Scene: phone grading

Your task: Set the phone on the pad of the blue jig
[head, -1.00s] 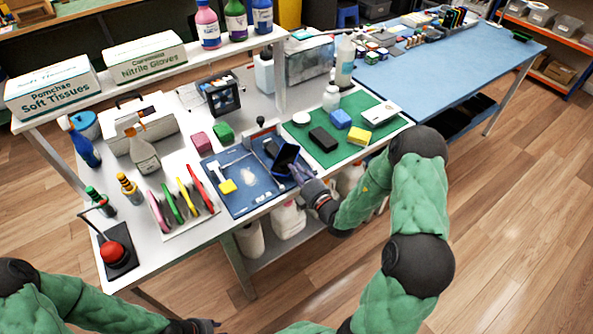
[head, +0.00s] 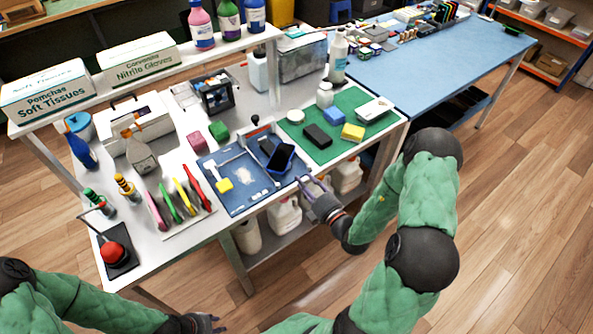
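The phone (head: 281,158), dark-faced with a blue edge, rests on the right part of the blue jig (head: 236,202) in the head view. It lies slightly turned, next to a black part (head: 266,146) of the jig. The pad beneath it is hidden, so I cannot tell how squarely the phone sits on it. My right gripper (head: 312,184) is open and empty, just off the table's front edge, apart from the phone. My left gripper (head: 212,324) is low at the bottom of the view, far from the jig; its fingers are too small to read.
A green mat (head: 350,104) right of the jig holds a black block (head: 317,136), a blue sponge (head: 335,116) and a yellow one (head: 353,132). A rack of coloured tools (head: 180,197) stands left of the jig. White jugs (head: 284,214) are on the shelf below.

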